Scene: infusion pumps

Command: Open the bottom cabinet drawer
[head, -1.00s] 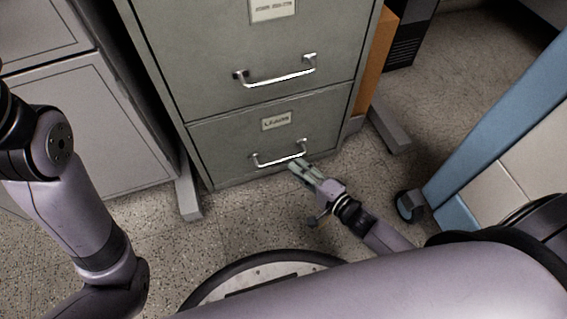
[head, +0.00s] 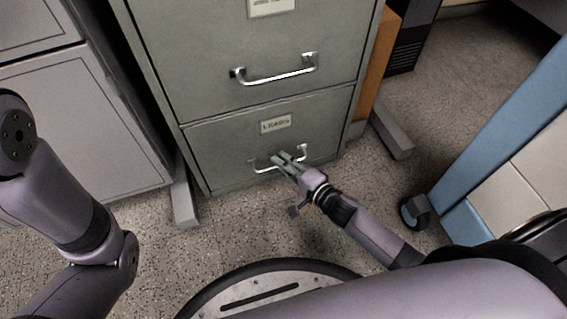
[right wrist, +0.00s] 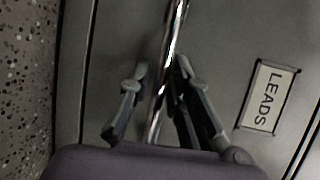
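The bottom drawer (head: 230,150) of the grey filing cabinet is closed, its front flush with the cabinet. It carries a "LEADS" label (head: 275,124) and a silver bar handle (head: 298,156). The label also shows in the right wrist view (right wrist: 267,96). My right gripper (head: 281,157) is at the handle and hides the middle of it. In the right wrist view, the handle bar (right wrist: 166,70) runs between the two open fingers (right wrist: 160,72), with a gap visible beside the left finger. My left arm is at the left edge of the head view; its gripper is out of view.
The upper drawer (head: 200,55) with its own handle (head: 275,75) is closed above. A grey cabinet (head: 75,130) stands to the left. A blue and white wheeled unit (head: 500,140) stands to the right. Speckled floor (head: 235,218) lies free in front of the drawer.

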